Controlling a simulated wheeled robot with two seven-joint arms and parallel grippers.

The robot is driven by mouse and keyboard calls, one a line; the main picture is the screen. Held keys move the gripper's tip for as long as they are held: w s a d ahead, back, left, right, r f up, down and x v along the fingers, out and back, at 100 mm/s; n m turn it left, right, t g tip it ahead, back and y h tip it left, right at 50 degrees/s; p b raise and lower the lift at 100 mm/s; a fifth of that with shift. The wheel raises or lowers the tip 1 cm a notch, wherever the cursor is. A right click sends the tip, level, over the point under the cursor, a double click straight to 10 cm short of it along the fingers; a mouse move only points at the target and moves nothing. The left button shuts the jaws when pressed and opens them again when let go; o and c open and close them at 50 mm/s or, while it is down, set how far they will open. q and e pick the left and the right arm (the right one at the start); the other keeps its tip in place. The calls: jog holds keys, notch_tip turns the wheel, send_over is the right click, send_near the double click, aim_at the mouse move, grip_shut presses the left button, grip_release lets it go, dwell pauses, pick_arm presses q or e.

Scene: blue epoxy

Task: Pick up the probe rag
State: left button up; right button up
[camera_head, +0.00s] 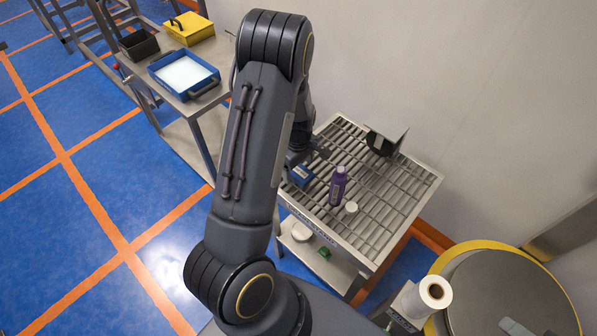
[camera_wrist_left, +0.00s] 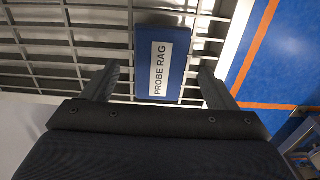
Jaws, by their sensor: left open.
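The probe rag (camera_wrist_left: 162,62) is a blue block with a white label reading "PROBE RAG". It lies on the slatted metal rack top, and it also shows in the head view (camera_head: 301,175) near the rack's left edge. My left gripper (camera_wrist_left: 158,80) is open, with one finger on each side of the rag in the left wrist view. The fingers look apart from the rag; the exact height gap cannot be told. In the head view my left gripper (camera_head: 312,158) is mostly hidden behind my arm, close to the rag. My right gripper is not in view.
On the slatted rack (camera_head: 405,190) stand a purple bottle (camera_head: 338,187), a small white item (camera_head: 351,208) and a dark holder (camera_head: 380,143) at the back. A wall rises behind. A round yellow-rimmed drum (camera_head: 510,295) and a white roll (camera_head: 434,291) are at lower right.

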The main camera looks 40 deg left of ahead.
pick_arm(q)
jog(key=shift+f, duration=0.5)
jog(key=c, duration=1.1)
jog(key=shift+o, duration=0.2)
jog(key=shift+r, duration=0.2)
